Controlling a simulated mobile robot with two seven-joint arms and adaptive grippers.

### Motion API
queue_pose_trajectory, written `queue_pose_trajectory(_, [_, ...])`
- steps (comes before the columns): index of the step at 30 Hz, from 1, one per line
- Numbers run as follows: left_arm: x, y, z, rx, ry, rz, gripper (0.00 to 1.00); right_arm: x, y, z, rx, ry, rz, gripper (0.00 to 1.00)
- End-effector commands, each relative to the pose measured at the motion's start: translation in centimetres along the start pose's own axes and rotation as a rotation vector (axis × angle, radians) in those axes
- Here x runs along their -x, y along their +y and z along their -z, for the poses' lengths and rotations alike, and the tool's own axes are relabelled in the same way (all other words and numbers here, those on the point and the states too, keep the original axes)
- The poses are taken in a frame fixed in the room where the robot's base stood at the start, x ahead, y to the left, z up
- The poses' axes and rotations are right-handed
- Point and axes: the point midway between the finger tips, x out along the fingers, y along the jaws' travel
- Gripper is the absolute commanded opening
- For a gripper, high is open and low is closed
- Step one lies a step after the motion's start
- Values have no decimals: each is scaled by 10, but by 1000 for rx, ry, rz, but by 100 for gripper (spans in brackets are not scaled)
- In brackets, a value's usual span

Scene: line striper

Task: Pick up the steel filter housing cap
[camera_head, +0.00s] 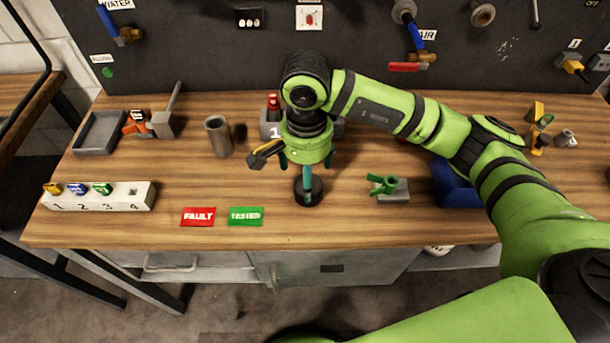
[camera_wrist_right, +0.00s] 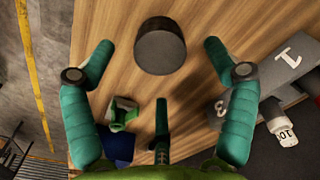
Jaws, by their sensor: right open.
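The steel filter housing cap, a short dark round piece (camera_head: 316,192), stands on the wooden bench near its front edge. It also shows in the right wrist view (camera_wrist_right: 160,46) at the upper middle, with a grey flat top. My right gripper (camera_head: 306,180) points down above the cap in the head view, and one teal finger hides part of it. In the right wrist view my right gripper (camera_wrist_right: 160,66) is open, its teal fingers spread apart with clear gaps to the cap. My left gripper is not in view.
Red FAULT (camera_head: 198,217) and green TESTED (camera_head: 246,216) plates lie left of the cap. A grey cylinder (camera_head: 218,137) stands behind them. A white numbered rack (camera_head: 97,196) is at far left. A green part on a grey block (camera_head: 392,190) and a blue bin (camera_head: 452,188) are right.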

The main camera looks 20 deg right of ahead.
Motion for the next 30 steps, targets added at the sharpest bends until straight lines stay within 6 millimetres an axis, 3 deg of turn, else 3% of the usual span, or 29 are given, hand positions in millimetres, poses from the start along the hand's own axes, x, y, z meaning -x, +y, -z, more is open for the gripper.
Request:
queue_pose_trajectory(3, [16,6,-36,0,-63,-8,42,-10,1,0,-3,-4,-4,86])
queue_pose_trajectory(8, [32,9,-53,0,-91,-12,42,-36,2,0,-2,-5,-3,86])
queue_pose_trajectory(12, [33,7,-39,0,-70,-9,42,-50,2,1,-1,-2,0,86])
queue_pose_trajectory(19, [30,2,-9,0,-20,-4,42,-54,1,1,-1,-1,2,86])
queue_pose_trajectory(20, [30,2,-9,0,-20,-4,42,-54,1,1,-1,-2,2,82])
queue_pose_trajectory(21, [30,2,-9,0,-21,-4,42,-54,1,1,-1,-2,2,66])
queue_pose_trajectory(24, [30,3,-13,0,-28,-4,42,-54,1,1,-1,-2,2,30])
queue_pose_trajectory(30, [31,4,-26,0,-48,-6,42,-53,1,1,-1,-2,2,30])
